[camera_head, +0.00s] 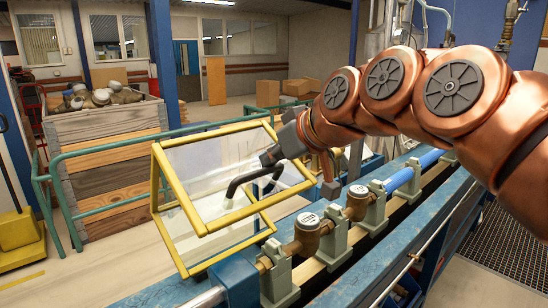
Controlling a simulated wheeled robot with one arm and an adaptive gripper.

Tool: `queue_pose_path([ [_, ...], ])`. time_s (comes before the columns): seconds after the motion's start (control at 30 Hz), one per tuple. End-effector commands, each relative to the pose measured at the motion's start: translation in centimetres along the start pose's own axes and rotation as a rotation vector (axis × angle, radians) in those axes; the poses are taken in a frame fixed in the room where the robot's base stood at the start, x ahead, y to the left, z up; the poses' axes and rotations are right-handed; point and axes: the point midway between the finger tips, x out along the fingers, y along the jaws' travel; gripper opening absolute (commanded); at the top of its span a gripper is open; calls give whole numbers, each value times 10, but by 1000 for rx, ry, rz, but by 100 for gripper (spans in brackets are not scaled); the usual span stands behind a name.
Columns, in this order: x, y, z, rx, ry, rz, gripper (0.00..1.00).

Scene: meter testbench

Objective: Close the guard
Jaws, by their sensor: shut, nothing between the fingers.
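The guard (178,188) is a clear panelled cover with a yellow frame, standing over the left end of the blue bench. Its upper framed panel is tilted, and a gap shows between it and the lower yellow frame (228,260), so it stands partly open. My gripper (232,200) is shut and empty, with its dark fingers pointing down and left across the upper panel. I cannot tell whether the fingers touch the panel or its frame.
Brass meters (307,235) sit in line with grey clamps (334,240) and a blue pipe (398,179) along the bench, right of the guard. A green railing (100,150) and a wooden crate (105,185) stand behind. Floor grating (490,250) lies at right.

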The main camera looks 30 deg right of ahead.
Motion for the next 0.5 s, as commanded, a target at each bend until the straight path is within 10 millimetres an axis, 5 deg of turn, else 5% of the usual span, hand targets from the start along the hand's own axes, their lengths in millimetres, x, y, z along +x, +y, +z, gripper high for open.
queue_pose_path([
  [0.5, -2, -6, 6, -9, -2, -14, 0],
])
